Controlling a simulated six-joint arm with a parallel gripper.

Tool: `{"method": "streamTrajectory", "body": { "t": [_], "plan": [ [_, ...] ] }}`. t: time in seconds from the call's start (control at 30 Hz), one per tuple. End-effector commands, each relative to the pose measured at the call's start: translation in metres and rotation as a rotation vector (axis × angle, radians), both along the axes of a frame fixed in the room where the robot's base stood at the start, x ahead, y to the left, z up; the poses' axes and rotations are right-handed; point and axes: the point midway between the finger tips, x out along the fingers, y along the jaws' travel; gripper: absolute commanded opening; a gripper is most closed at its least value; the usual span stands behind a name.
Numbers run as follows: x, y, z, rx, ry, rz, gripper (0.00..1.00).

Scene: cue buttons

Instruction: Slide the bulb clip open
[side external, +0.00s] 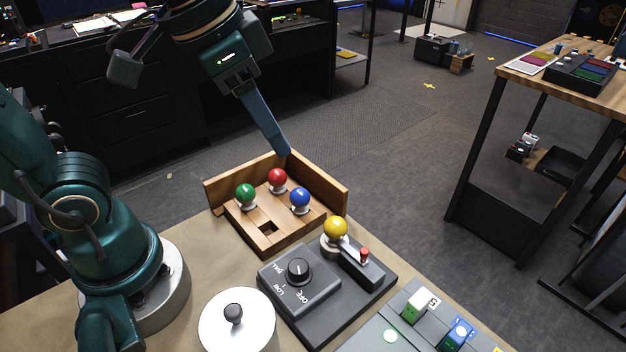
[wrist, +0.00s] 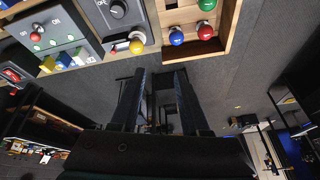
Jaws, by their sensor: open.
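A yellow bulb (side external: 335,228) sits in a pale round socket at the back of a dark grey base (side external: 340,312). A slim silver and dark slide clip (side external: 362,266) with a small red knob (side external: 364,253) runs forward from the bulb. The yellow bulb (wrist: 137,45) also shows near the top of the wrist view. My gripper (side external: 283,152) is high over the back edge of the wooden tray, behind and left of the clip, touching nothing. In the wrist view its two fingers (wrist: 158,82) are apart with nothing between them.
The wooden tray (side external: 246,228) has a raised back wall and holds green (side external: 245,192), red (side external: 277,179) and blue (side external: 300,196) bulbs, plus an empty square hole. A dial box (side external: 298,283) stands left of the clip. A round white lidded thing (side external: 238,328) and a switch panel (side external: 410,325) are in front.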

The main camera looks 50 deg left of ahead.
Motion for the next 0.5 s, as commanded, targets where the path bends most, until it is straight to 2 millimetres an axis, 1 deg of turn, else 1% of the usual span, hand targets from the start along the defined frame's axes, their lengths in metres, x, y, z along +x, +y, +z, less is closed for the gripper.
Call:
{"method": "streamTrajectory", "body": {
  "t": [0.03, 0.1, 0.17, 0.27, 0.4, 0.5],
  "plan": [
    [0.01, -0.008, 0.0, 0.011, 0.031, -0.048, 0.46],
    [0.023, -0.02, -0.002, 0.025, 0.067, -0.108, 0.46],
    [0.033, -0.031, -0.006, 0.037, 0.099, -0.16, 0.46],
    [0.048, -0.051, -0.017, 0.058, 0.155, -0.243, 0.46],
    [0.062, -0.08, -0.041, 0.089, 0.234, -0.349, 0.46],
    [0.066, -0.098, -0.061, 0.106, 0.283, -0.404, 0.46]
  ]
}}
